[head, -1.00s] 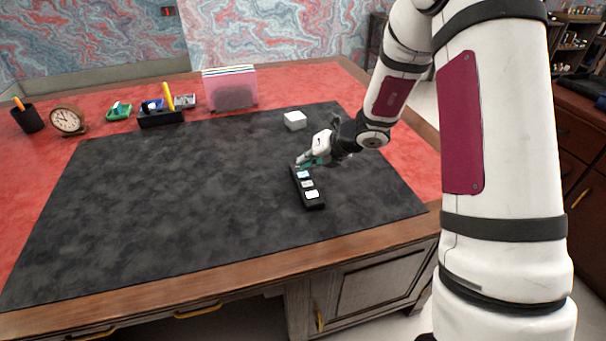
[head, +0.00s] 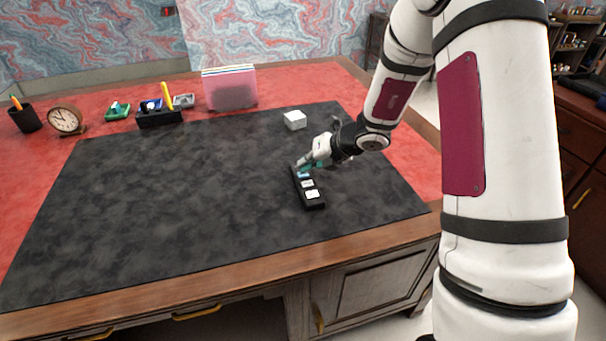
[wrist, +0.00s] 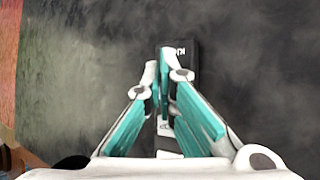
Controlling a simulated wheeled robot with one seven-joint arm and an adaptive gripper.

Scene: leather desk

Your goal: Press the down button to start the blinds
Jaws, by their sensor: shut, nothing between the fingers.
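A narrow black button panel (head: 309,194) lies on the dark desk mat, with light buttons in a row along it. The two nearest buttons are white, and a bluish one (head: 303,175) at the far half is partly covered by my fingers. My gripper (head: 300,167) is shut and empty, its teal-sided fingers tilted down at the panel's far end. In the wrist view the fingertips (wrist: 160,62) lie over the panel (wrist: 190,60) and hide much of it. I cannot tell whether the tips touch a button, or which button is down.
A white box (head: 295,120) stands behind the panel. A pink file holder (head: 230,90), a desk organiser (head: 158,117), a clock (head: 66,120) and a pen cup (head: 25,116) line the back. The dark mat (head: 170,200) left of the panel is clear.

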